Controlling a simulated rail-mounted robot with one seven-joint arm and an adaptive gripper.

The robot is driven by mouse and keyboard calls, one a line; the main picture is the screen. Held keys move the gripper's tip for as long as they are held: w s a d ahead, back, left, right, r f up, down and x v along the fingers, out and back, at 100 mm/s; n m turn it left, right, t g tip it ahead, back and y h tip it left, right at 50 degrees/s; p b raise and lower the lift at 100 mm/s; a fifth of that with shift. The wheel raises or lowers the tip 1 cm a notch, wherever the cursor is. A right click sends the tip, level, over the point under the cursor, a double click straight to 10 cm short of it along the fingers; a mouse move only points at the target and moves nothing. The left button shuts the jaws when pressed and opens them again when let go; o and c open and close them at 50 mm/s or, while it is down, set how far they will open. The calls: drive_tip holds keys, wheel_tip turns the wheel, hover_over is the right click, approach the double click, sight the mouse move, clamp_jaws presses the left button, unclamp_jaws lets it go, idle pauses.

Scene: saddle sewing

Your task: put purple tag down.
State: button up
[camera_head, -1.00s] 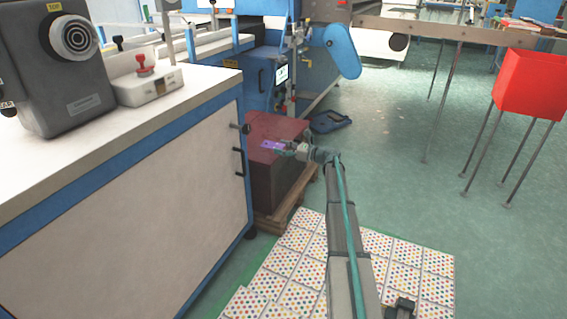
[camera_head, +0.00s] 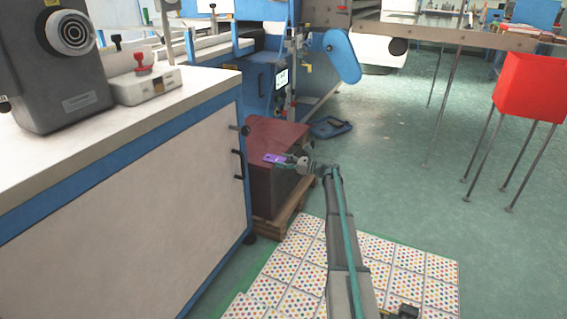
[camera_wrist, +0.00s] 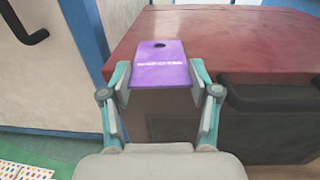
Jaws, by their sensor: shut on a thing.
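The purple tag (camera_wrist: 160,58) is flat, with a dark hole near its far end and pale lettering across it. My gripper (camera_wrist: 158,84) is shut on the near end of the tag, with a finger at each side edge. In the head view the tag (camera_head: 275,158) shows small at the tip of my gripper (camera_head: 288,160), over the dark red top of a box-like block (camera_head: 275,132). In the wrist view the tag overlaps this red top (camera_wrist: 240,35). I cannot tell whether it touches the top.
The block stands on a wooden pallet (camera_head: 290,212), close beside a white cabinet (camera_head: 130,200) with black handles. Behind it is a blue machine (camera_head: 262,75). Dotted sheets (camera_head: 300,270) lie on the floor in front. A red bin (camera_head: 530,85) on legs stands at right.

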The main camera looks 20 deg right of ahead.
drive_tip(key=o, duration=0.9)
drive_tip(key=shift+f, duration=0.15)
drive_tip(key=shift+c, duration=0.2)
drive_tip(key=shift+f+b, duration=0.3)
drive_tip(key=shift+b, duration=0.7)
